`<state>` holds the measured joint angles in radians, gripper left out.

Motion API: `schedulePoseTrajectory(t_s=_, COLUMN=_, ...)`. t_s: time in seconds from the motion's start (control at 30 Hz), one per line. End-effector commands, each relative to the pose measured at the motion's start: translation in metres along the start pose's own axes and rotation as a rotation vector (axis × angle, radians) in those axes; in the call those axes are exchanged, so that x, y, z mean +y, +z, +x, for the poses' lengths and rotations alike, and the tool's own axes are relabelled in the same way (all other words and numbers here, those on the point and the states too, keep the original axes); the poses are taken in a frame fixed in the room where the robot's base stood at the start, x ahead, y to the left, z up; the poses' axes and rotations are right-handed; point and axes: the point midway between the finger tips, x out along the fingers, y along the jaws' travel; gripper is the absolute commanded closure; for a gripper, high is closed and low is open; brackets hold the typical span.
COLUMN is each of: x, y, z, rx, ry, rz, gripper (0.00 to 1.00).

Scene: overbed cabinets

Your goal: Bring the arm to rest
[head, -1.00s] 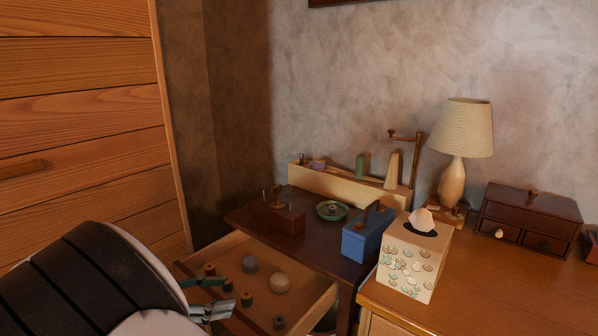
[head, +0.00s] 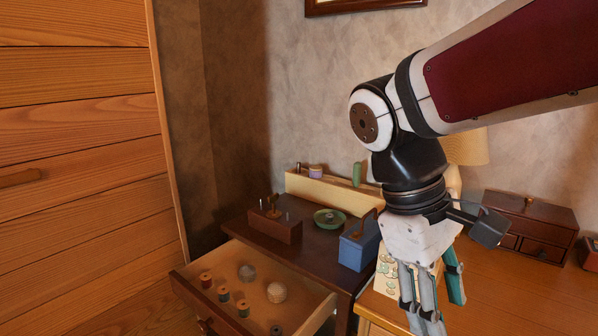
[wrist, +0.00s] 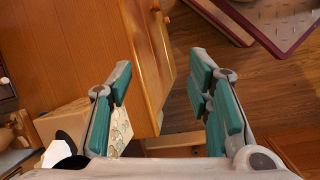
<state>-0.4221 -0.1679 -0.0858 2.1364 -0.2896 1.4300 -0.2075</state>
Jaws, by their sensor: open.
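My gripper (head: 430,296) hangs pointing down from my arm, in front of the tissue box and the right-hand desk in the head view. In the wrist view my gripper (wrist: 163,75) has its two teal-padded fingers spread wide, with nothing between them. Past the fingers the wrist view shows a wooden cabinet front and the plank floor. My arm comes in from the upper right of the head view and hides most of the lamp.
An open drawer (head: 312,312) holds several thread spools. The dark table (head: 245,234) above it carries a blue box (head: 359,246), a green dish (head: 329,218) and a brown block with pegs (head: 275,226). A tissue box (head: 385,283) and a small drawer chest (head: 530,225) stand at right.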

Motion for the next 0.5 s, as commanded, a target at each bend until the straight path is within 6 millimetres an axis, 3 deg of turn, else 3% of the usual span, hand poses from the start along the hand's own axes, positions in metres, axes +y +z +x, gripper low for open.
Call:
schedulePoseTrajectory(t_s=0.03, x=-0.003, y=0.020, z=0.004, rx=0.031, ry=-0.032, rz=0.062, gripper=0.54)
schedulePoseTrajectory(t_s=0.2, x=-0.023, y=0.068, z=0.021, rx=0.122, ry=-0.126, rz=0.258, gripper=0.54)
schedulePoseTrajectory(t_s=0.5, x=-0.060, y=0.109, z=0.048, rx=0.234, ry=-0.226, rz=0.512, gripper=0.54)
